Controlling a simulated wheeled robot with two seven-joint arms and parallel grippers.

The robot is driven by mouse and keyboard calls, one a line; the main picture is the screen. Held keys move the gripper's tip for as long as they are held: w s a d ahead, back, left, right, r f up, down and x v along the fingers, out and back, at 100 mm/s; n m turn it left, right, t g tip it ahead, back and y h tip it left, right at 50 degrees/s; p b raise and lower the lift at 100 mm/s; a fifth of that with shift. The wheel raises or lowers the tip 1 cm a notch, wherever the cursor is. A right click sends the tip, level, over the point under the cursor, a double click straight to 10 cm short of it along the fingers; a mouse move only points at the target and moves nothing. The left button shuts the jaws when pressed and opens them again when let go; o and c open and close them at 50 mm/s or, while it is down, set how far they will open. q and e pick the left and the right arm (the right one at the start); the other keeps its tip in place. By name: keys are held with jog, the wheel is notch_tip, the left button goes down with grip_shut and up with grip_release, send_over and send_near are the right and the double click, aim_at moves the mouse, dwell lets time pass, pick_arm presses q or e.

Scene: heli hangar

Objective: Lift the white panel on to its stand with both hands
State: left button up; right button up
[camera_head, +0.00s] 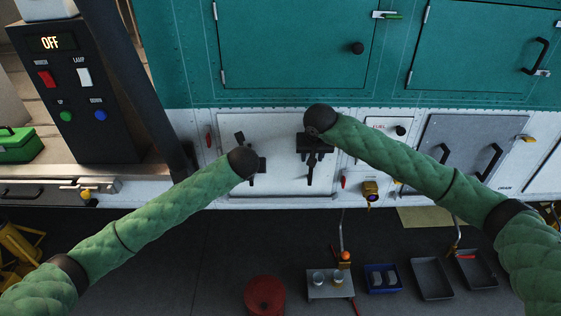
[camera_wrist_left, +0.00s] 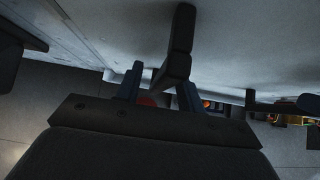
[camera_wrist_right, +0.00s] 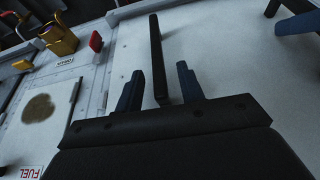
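The white panel (camera_head: 281,182) is set upright in the lower white side of the helicopter, with a dark bar handle near each side. My left gripper (camera_head: 257,173) is at the left handle (camera_head: 239,137). In the left wrist view that handle (camera_wrist_left: 178,50) runs between the spread fingers (camera_wrist_left: 160,88), closer to the right finger. My right gripper (camera_head: 314,152) is at the right handle (camera_head: 310,172). In the right wrist view that handle (camera_wrist_right: 155,50) stands between the fingers (camera_wrist_right: 160,85), with gaps on both sides. I cannot pick out the stand.
Red latches (camera_head: 208,138) flank the panel. A yellow fitting (camera_head: 370,188) juts out at its right. Below are a red round stool (camera_head: 264,295), a small tray with cups (camera_head: 330,291), a blue bin (camera_head: 383,291) and grey trays (camera_head: 432,292). A control box (camera_head: 70,90) stands left.

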pick_arm(q)
jog(key=shift+w+f, duration=0.3)
jog(key=shift+f, duration=0.05)
pick_arm(e)
jog(key=shift+w+f, duration=0.15)
jog(key=shift+f, duration=0.3)
pick_arm(q)
grip_shut()
pick_arm(e)
grip_shut()
pick_arm(q)
jog(key=shift+r, duration=0.1)
pick_arm(e)
jog(key=shift+r, duration=0.1)
dwell(0.4)
